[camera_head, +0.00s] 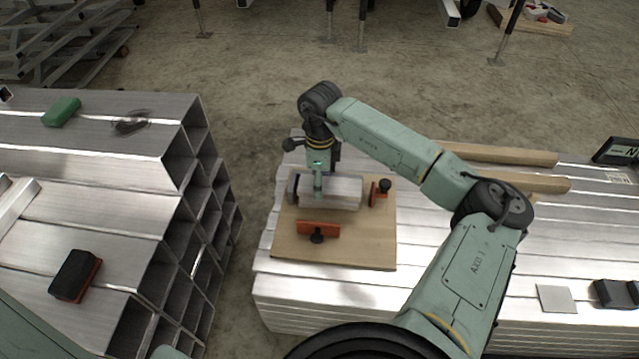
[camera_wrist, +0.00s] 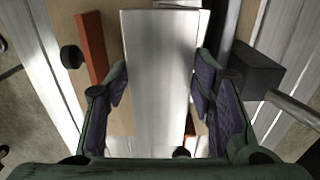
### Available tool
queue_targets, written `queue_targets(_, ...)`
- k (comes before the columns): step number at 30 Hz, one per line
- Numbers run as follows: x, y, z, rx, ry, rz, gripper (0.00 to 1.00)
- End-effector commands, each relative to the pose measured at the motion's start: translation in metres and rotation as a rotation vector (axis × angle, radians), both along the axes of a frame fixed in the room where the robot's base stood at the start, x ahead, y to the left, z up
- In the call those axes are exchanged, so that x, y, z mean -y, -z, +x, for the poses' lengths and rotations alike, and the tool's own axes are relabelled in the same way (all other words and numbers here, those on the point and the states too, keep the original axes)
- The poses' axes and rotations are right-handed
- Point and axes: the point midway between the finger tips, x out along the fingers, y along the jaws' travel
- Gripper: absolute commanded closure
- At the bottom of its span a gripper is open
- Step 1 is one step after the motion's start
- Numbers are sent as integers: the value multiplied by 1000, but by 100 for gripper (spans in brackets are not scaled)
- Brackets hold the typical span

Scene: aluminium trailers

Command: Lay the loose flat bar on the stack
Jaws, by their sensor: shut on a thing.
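My gripper (camera_head: 318,198) points down over a wooden board (camera_head: 335,250). In the wrist view my gripper (camera_wrist: 162,95) has its purple pads on both long sides of a silver flat bar (camera_wrist: 160,60), shut on it. The bar (camera_head: 340,190) shows as a short silver piece over the board, partly hidden by my gripper. In the wrist view another pale metal edge shows just past the bar's far end; this may be the stack under it. I cannot tell whether the bar touches what is below.
Orange stops with black knobs (camera_head: 318,230) (camera_head: 380,190) stand on the board around the bar. The board lies on wide silver planks (camera_head: 320,290). Wooden battens (camera_head: 500,154) lie to the right. Stacked square tubes (camera_head: 190,200) stand at left, across a floor gap.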

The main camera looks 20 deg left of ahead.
Motion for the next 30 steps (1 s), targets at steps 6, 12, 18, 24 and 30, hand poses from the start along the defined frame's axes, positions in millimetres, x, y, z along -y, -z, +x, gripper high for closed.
queue_targets(6, -2, 12, 7, 2, 0, 1, 99)
queue_targets(12, -2, 23, 7, 3, 0, 1, 99)
queue_targets(18, -2, 31, 7, 3, 0, 2, 99)
queue_targets(24, -2, 34, 6, 2, 0, 1, 99)
queue_targets(30, -2, 34, 6, 2, 0, 1, 99)
